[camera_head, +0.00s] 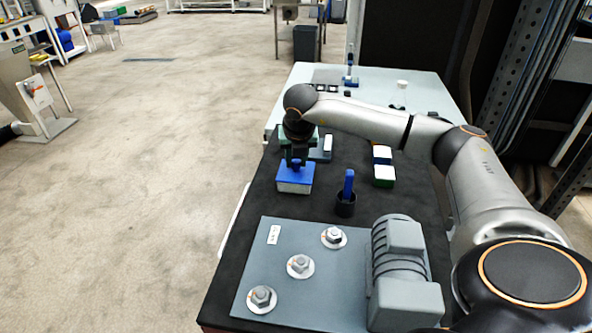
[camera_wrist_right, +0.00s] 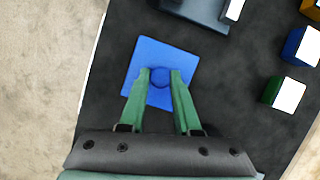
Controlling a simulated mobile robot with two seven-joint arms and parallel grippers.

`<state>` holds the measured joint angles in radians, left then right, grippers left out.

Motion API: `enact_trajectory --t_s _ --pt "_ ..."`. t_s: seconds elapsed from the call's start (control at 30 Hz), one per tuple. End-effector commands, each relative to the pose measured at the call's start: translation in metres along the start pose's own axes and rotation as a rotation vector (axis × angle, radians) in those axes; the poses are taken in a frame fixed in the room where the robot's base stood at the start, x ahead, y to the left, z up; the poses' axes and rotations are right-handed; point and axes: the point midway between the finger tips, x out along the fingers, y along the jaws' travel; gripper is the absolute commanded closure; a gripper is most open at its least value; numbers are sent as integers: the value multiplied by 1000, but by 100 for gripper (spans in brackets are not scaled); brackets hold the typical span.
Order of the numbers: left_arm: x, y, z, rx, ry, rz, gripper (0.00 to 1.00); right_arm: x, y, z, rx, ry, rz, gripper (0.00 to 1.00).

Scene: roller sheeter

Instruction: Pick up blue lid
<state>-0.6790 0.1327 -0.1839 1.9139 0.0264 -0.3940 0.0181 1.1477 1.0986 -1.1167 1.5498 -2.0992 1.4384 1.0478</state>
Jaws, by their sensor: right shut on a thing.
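The blue lid (camera_head: 295,177) is a square blue plate with a round knob, on top of a light box (camera_head: 293,187) on the black worktop. In the right wrist view the lid (camera_wrist_right: 178,62) lies under my gripper, turned a little. My right gripper (camera_head: 296,162) is above the lid. In the wrist view its green fingers (camera_wrist_right: 160,78) are shut on the lid's round knob. Whether the lid is lifted off the box cannot be told. My left gripper is not in view.
A black cup with a blue handle (camera_head: 348,183) stands right of the lid. Green and blue blocks (camera_head: 384,175) with white faces stand further right. A grey plate with bolts (camera_head: 290,265) and a grey motor (camera_head: 400,270) fill the near end. The left table edge is close to the lid.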

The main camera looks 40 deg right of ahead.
Motion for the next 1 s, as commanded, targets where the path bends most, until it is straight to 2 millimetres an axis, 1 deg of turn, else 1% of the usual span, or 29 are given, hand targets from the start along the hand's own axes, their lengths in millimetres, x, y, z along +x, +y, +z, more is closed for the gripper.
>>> enact_trajectory --t_s 0.03,0.2,0.63,0.77,0.87,1.0 --pt "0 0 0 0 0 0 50 0 0 0 0 0 0 81" --pt "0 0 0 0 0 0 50 0 0 0 0 0 0 100" --pt "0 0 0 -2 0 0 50 0 0 0 0 0 0 100" --pt "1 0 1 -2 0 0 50 -3 0 2 1 -1 1 100" --pt "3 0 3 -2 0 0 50 -10 1 4 1 -2 3 100" --pt "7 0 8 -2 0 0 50 -27 1 12 1 -4 5 100"
